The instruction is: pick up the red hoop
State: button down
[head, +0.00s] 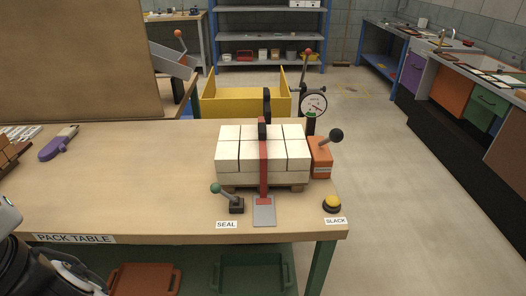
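A red band (263,170), the only red hoop-like thing I can make out, runs over the middle of a stack of white bricks (235,150). It passes down the stack's front face to a grey plate (264,213) at the table's front edge. The band's far side and underside are hidden. Dark and grey parts of my arm show at the lower left, well away from the stack; my gripper's fingertips are not in view.
The wooden pack table (130,205) is mostly bare left of the stack. A green-knobbed lever (235,205), a yellow button (332,203) and an orange box (321,160) with a black-knobbed lever surround the stack. A purple tool (57,145) lies left.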

aim_at(263, 199)
jog(key=i+l+u, duration=0.3)
jog(key=l, duration=0.25)
jog(key=i+l+u, duration=0.35)
jog(key=l, duration=0.3)
jog(key=i+l+u, duration=0.15)
jog(key=l, duration=0.2)
